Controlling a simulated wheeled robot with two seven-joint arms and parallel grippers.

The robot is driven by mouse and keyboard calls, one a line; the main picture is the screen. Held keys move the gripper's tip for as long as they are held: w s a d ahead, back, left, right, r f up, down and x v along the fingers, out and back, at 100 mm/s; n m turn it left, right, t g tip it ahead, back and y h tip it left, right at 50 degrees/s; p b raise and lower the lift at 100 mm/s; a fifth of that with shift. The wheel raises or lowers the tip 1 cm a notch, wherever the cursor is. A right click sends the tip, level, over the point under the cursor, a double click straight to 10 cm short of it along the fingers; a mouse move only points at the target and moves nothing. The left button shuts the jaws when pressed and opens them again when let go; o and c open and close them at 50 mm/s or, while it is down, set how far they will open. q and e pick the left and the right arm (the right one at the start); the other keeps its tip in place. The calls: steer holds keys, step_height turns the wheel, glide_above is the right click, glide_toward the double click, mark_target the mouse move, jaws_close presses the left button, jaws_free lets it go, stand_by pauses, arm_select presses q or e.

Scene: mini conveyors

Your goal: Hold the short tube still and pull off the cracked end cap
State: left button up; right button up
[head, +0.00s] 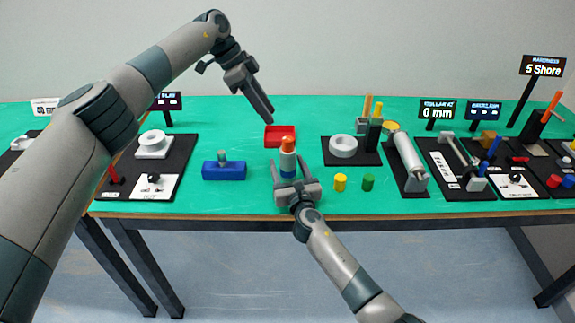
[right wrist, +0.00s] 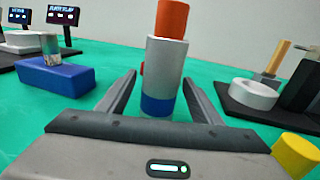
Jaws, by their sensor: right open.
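The short grey tube (head: 288,162) stands upright on the green table. An orange end piece (head: 288,143) is on its top and a blue band (head: 288,175) at its bottom. In the right wrist view the tube (right wrist: 166,68) also has a small red bit on its left side. I see no crack on either end. My right gripper (head: 290,164) is open, with one finger on each side of the tube's lower part and gaps beside it. My left gripper (head: 268,113) hangs above the table, up and left of the tube, apart from it; its finger gap is unclear.
A red tray (head: 281,145) lies behind the tube. A blue block with a grey peg (head: 224,173) stands left. Yellow (head: 340,183) and green (head: 368,183) cylinders stand right. A black board with a white ring (head: 343,147) and a long silver cylinder (head: 408,157) are further right.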

steer(key=c, duration=1.3)
steer(key=shift+c, duration=0.2)
arm_select(q)
steer(key=shift+f, duration=0.1)
arm_select(e)
steer(key=shift+f, duration=0.35)
